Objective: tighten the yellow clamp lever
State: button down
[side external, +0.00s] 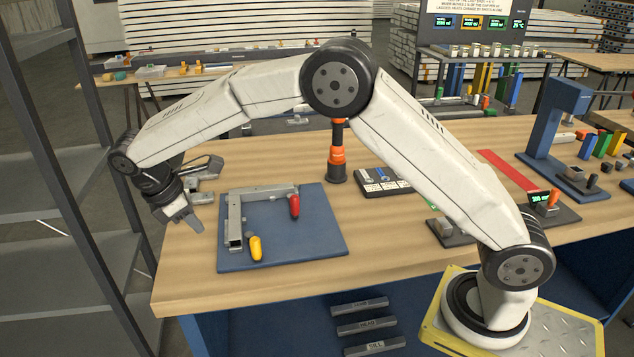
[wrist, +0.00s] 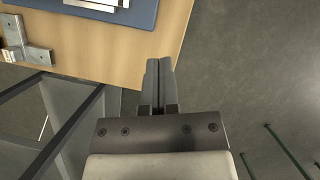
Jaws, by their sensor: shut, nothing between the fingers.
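The yellow clamp lever (side external: 255,247) is at the near end of a grey metal frame (side external: 235,218) on a blue plate (side external: 322,240). A red clamp lever (side external: 294,206) stands at the frame's far right corner. My gripper (side external: 190,225) is at the left edge of the table, to the left of the blue plate and apart from both levers. In the wrist view my gripper (wrist: 159,65) is shut and empty, with its fingertips over the table edge. The wrist view shows only a corner of the blue plate (wrist: 140,12), and the yellow lever is outside that view.
A grey metal bracket (side external: 203,170) lies near the table's left edge, and it also shows in the wrist view (wrist: 25,45). An orange and black tool (side external: 337,160) stands behind the plate. A dark shelf rack (side external: 60,210) is left of the table. Table in front of the plate is clear.

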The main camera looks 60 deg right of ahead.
aim_at(252, 238)
jog(key=shift+f, duration=0.1)
jog(key=x, duration=0.9)
jog(key=shift+d+f, duration=0.1)
jog(key=shift+f, duration=0.05)
jog(key=shift+s+d+f, duration=0.1)
jog(key=shift+s+d, duration=0.1)
jog(key=shift+d, duration=0.2)
jog(key=shift+s+d+f, duration=0.1)
jog(key=shift+s+d, duration=0.1)
jog(key=shift+d, duration=0.2)
jog(key=shift+s+d, duration=0.25)
jog(key=shift+d, duration=0.3)
jog(key=shift+s+d, duration=0.3)
jog(key=shift+d, duration=0.2)
